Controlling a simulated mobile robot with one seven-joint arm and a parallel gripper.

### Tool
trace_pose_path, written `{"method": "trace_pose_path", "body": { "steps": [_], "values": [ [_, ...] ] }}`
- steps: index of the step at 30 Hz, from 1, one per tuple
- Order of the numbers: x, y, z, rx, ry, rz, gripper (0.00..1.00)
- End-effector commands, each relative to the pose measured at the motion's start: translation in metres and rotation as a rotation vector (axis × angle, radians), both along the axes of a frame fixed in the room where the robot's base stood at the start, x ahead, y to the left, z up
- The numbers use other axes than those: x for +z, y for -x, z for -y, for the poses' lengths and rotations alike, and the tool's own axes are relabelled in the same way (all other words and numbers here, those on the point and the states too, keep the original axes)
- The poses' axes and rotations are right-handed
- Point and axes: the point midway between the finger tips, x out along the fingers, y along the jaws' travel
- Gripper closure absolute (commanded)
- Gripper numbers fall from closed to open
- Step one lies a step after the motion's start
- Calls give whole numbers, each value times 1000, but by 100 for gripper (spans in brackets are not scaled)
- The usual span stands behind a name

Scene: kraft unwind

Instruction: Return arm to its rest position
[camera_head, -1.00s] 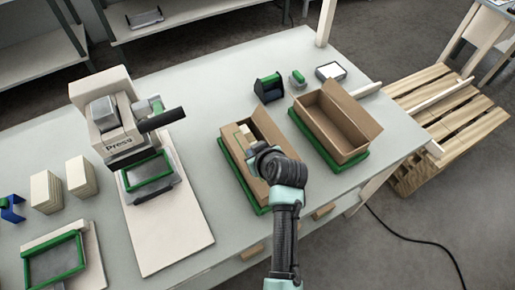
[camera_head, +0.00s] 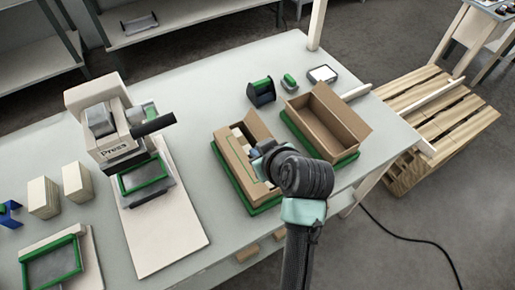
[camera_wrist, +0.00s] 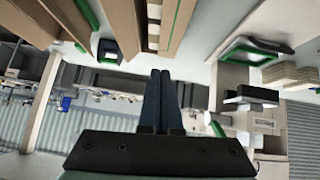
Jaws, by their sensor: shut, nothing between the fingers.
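My gripper (camera_wrist: 160,95) shows in the wrist view with its two dark fingers side by side, shut and empty. In the head view my arm reaches up from the bottom, and its wrist hangs over the front right part of the left cardboard box. The fingers are hard to make out there. The left box (camera_head: 239,168) is open, stands in a green frame and holds pale items (camera_head: 240,138). The wrist view shows box walls (camera_wrist: 182,22) and pale items above the fingers, apart from them.
An open, empty box (camera_head: 318,129) stands in a green frame to the right. A press (camera_head: 103,118) stands at left, with pale blocks (camera_head: 73,183) beside it. A pallet (camera_head: 440,120) lies on the floor at right.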

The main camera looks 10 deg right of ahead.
Motion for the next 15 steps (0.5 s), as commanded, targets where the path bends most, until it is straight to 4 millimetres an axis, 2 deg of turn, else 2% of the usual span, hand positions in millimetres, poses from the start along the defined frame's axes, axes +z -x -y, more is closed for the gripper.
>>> {"method": "trace_pose_path", "body": {
  "steps": [11,14,15],
  "values": [
    [8,-1,1,-4,3,15,100],
    [36,-14,1,-26,20,89,100],
    [55,-22,0,-42,29,138,100]
  ]
}}
